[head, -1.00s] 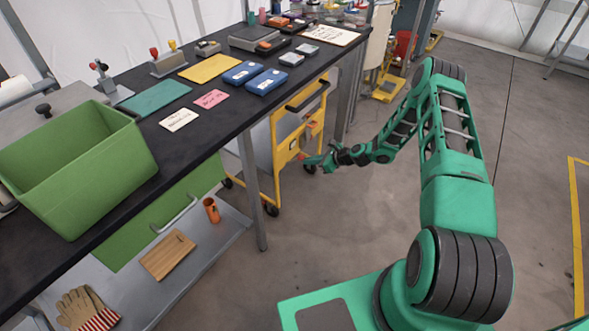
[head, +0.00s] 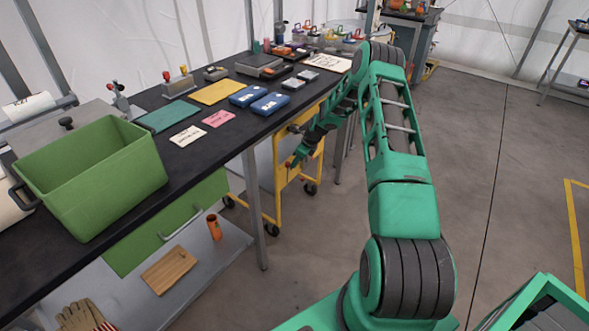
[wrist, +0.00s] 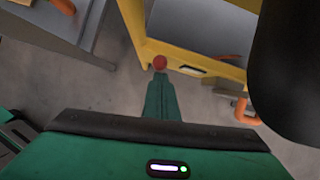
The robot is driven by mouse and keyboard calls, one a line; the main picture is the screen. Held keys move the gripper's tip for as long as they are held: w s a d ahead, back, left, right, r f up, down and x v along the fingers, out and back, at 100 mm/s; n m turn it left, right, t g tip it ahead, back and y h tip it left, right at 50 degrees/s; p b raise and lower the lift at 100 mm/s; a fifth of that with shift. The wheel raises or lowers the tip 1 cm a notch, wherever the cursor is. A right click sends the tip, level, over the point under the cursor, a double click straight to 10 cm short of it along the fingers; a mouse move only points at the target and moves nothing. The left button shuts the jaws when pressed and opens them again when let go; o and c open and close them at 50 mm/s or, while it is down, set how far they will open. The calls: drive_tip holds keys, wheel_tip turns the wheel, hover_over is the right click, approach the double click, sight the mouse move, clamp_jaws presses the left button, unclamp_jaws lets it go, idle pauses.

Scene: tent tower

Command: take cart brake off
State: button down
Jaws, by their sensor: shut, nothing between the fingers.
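The yellow-framed cart (head: 272,190) stands on its casters, partly under the black workbench. It also fills the top of the wrist view as a yellow frame (wrist: 190,58). A red ball knob (wrist: 160,62) shows at the cart frame's lower edge, just beyond my fingertips; I cannot tell whether they touch it or whether it is the brake. My gripper (head: 293,162) is beside the cart's upper end, pointing down. In the wrist view its green fingers (wrist: 160,82) are together and empty. My arm hides part of the cart.
The black workbench (head: 200,155) carries a green bin (head: 95,175), blue boxes and cards. Its leg (head: 256,210) stands left of the cart. Orange curved parts (wrist: 245,112) show right of my fingers.

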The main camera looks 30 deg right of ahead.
drive_tip(key=shift+w+a+r, duration=0.25)
drive_tip(key=shift+w+a, duration=0.15)
drive_tip(key=shift+w, duration=0.15)
drive_tip(key=shift+w+a+r, duration=0.2)
drive_tip(key=shift+w+a, duration=0.15)
drive_tip(key=shift+w, duration=0.15)
drive_tip(key=s+d, duration=0.4)
drive_tip(key=w+a+v, duration=0.1)
drive_tip(key=v, duration=0.8)
drive_tip(key=shift+r, duration=0.4)
